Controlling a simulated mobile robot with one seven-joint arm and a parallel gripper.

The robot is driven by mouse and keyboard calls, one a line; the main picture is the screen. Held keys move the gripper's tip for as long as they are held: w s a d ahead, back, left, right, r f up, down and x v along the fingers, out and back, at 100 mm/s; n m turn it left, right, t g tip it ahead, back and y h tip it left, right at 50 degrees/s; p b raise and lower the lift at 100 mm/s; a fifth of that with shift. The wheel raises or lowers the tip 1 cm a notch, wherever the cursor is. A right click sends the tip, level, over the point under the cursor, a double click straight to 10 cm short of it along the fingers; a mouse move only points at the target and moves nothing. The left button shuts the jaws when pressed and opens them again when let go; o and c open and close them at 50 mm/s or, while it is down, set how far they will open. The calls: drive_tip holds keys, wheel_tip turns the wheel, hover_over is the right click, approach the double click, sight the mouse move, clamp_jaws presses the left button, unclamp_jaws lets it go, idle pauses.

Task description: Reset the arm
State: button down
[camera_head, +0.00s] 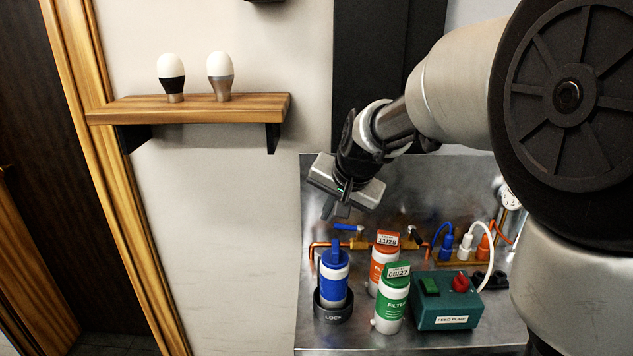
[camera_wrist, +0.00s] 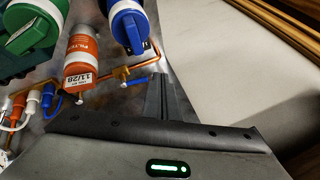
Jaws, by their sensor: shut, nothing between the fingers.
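My gripper (camera_head: 335,209) is shut and empty. It hangs in the air above the back left of the metal worktop, near the copper pipe and its blue valve handle (camera_head: 345,227). In the wrist view my closed fingers (camera_wrist: 160,97) point toward the worktop, beside the blue handle (camera_wrist: 137,81). The gripper appears apart from everything around it. My arm comes in from the right side of the head view.
The metal worktop (camera_head: 400,341) holds a blue filter (camera_head: 335,280) in a black LOCK base, an orange filter (camera_head: 378,262), a green filter (camera_head: 391,302) and a feed pump box (camera_head: 447,306). Coloured plugs (camera_head: 464,247) stand behind. A wooden shelf (camera_head: 240,108) carries two bulbs.

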drive_tip(key=s+d+r+n+h, duration=0.1)
drive_tip(key=s+d+n, duration=0.25)
drive_tip(key=s, duration=1.05)
drive_tip(key=s+d+r+n+h, duration=0.15)
drive_tip(key=s+d, duration=0.35)
drive_tip(key=s, duration=0.9)
wheel_tip(320, 180, up, 13)
drive_tip(key=p, duration=1.3)
drive_tip(key=shift+a+g, duration=0.2)
drive_tip(key=shift+g, duration=0.1)
drive_tip(key=shift+y, duration=0.25)
